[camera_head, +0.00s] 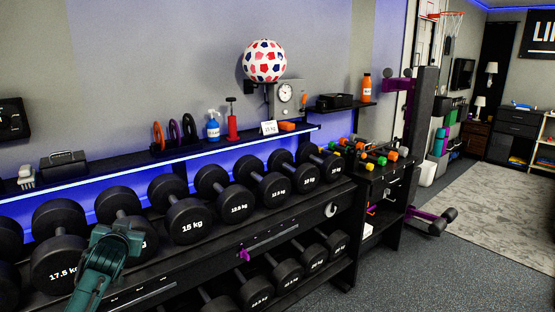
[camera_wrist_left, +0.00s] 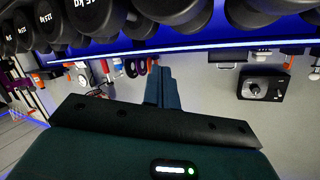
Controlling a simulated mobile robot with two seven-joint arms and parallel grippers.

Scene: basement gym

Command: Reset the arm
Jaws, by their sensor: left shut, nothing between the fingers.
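My left arm (camera_head: 108,262) is teal and comes up from the bottom left of the head view, in front of the upper row of black dumbbells (camera_head: 187,220). In the left wrist view my left gripper (camera_wrist_left: 158,76) is shut, its two teal fingers together with nothing between them. That view is turned over, with the dumbbells (camera_wrist_left: 110,17) at its top and the wall below. The fingers point toward the shelf edge and seem apart from everything around them. My right arm and gripper are not in view.
A rack shelf (camera_head: 225,143) above the dumbbells holds a blue spray bottle (camera_head: 213,127), a red pump (camera_head: 232,122) and several plates. A patterned ball (camera_head: 265,61) sits on the wall.

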